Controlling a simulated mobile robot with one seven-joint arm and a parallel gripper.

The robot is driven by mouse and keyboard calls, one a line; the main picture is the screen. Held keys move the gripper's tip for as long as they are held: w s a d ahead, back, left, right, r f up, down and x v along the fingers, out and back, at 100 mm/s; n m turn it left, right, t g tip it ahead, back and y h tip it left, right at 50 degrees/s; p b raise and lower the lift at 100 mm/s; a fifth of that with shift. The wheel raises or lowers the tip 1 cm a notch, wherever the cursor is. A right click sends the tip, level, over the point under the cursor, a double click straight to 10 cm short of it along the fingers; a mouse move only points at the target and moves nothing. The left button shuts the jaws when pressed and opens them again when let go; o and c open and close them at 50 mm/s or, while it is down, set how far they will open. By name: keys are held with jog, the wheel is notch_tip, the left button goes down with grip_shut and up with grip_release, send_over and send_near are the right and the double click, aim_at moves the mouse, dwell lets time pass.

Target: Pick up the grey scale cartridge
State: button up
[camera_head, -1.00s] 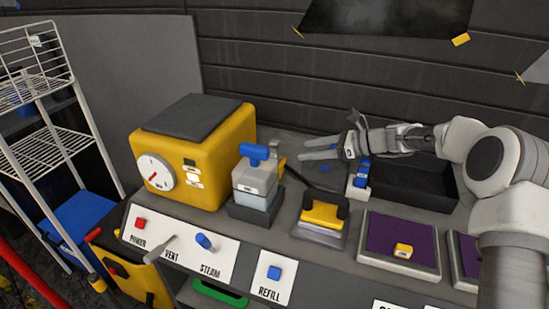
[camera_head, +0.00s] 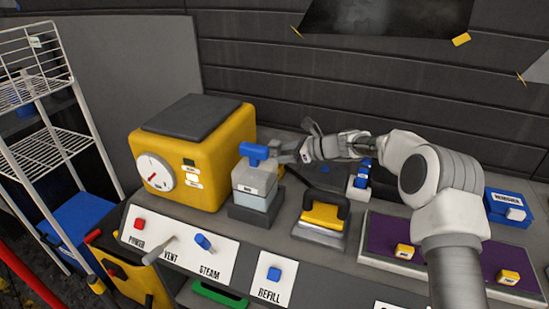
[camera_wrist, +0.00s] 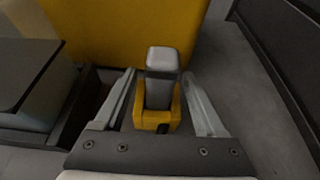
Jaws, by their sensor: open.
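The grey scale cartridge looks to be the upright grey block (camera_wrist: 162,62) in the wrist view, seated in a yellow housing (camera_wrist: 157,110). My gripper (camera_wrist: 160,76) is open, with one finger on each side of the block. Contact with either finger cannot be told. In the head view my gripper (camera_head: 285,152) reaches left to just beside the blue-handled container (camera_head: 255,182). There the block is largely hidden by my gripper and the container.
The yellow boiler (camera_head: 215,160) stands just beyond. A white rack (camera_head: 40,155) stands at left. The wrist view shows clear grey counter (camera_wrist: 240,95) at right.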

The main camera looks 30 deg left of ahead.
aim_at(274, 142)
grip_shut()
dwell(0.3)
jog(key=shift+r, duration=0.1)
jog(key=shift+r, duration=0.5)
jog(key=r, duration=0.3)
jog(key=shift+s+d+r+p, duration=0.1)
jog(key=shift+d+r+p, duration=0.1)
jog(key=shift+d+p, duration=0.1)
jog(key=s+d+r, duration=0.4)
jog(key=d+r, duration=0.2)
jog(key=d, duration=0.4)
jog(key=shift+s+r, duration=0.25)
jog(key=shift+s, duration=0.1)
